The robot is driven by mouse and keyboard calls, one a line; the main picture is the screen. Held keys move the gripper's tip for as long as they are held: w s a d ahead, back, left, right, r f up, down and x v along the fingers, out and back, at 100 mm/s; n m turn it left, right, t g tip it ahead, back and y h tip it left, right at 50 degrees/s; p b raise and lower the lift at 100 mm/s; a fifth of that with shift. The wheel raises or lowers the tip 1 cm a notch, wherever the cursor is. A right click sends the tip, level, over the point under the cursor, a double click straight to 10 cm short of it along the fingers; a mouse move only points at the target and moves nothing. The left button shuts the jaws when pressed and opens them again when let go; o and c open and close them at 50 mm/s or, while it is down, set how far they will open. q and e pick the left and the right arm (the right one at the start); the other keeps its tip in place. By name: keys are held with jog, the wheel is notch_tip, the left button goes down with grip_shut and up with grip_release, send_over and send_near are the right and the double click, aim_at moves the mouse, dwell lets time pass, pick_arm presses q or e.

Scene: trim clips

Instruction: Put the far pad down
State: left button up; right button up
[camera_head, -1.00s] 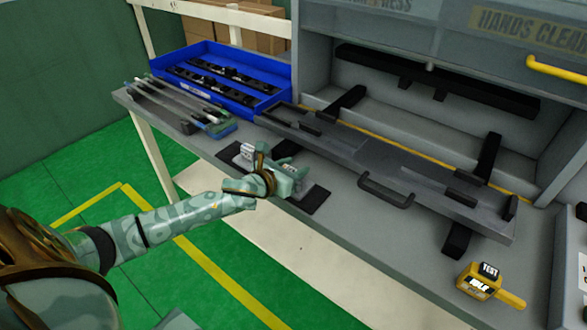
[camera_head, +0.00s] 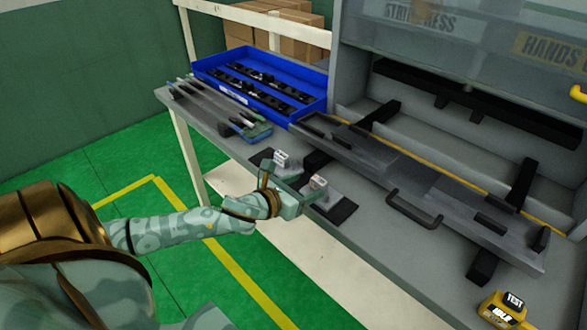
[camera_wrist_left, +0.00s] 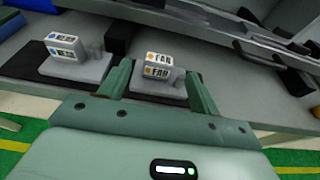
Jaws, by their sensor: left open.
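The far pad is a small grey block with a white label reading FAR (camera_wrist_left: 158,67); in the head view it is the right one of two light blocks (camera_head: 317,183). It stands upright on a grey base over a dark mat (camera_head: 340,208). My left gripper (camera_wrist_left: 160,86) is open, its green fingers to either side of the far pad's base in the wrist view. In the head view the left gripper (camera_head: 290,190) is at the bench's front edge, partly hiding the pad's base. I cannot tell whether the fingers touch it. My right gripper is not in view.
A second labelled block (camera_wrist_left: 65,47) stands on its own mat to the left, also in the head view (camera_head: 281,160). A long grey fixture with a black handle (camera_head: 414,208) lies behind. A blue tray (camera_head: 240,98) and rods (camera_head: 215,105) are at left, a yellow test box (camera_head: 503,312) at right.

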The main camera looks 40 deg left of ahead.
pick_arm(q)
jog(key=shift+v, duration=1.75)
jog(key=s+a+f+n+g+y, duration=0.15)
jog(key=s+f+n, duration=0.3)
jog(key=f, duration=0.45)
jog(key=s+a+f+n+g+y, duration=0.1)
jog(key=s+a+f+n+g, duration=0.15)
jog(key=f+n, duration=0.5)
jog(key=s+a+f+n+g+y, duration=0.15)
jog(key=s+f+n, duration=0.3)
jog(key=f, duration=0.65)
jog(key=s+d+f+n+g+h, duration=0.1)
jog(key=s+d+f+n+g, duration=0.2)
jog(key=s+f, duration=0.35)
jog(key=s+d+f+n+g+h, duration=0.1)
jog(key=s+d+f+n+g, duration=0.1)
jog(key=s+f+n, duration=0.5)
jog(key=s+d+f+n+g, duration=0.1)
jog(key=s+d+f+n, duration=0.1)
jog(key=s+d, duration=0.3)
jog(key=s+d+f+n+g, duration=0.2)
jog(key=s+d+n, duration=0.3)
jog(key=s, duration=0.8)
jog(key=shift+h, duration=0.4)
jog(key=shift+s+g, duration=0.25)
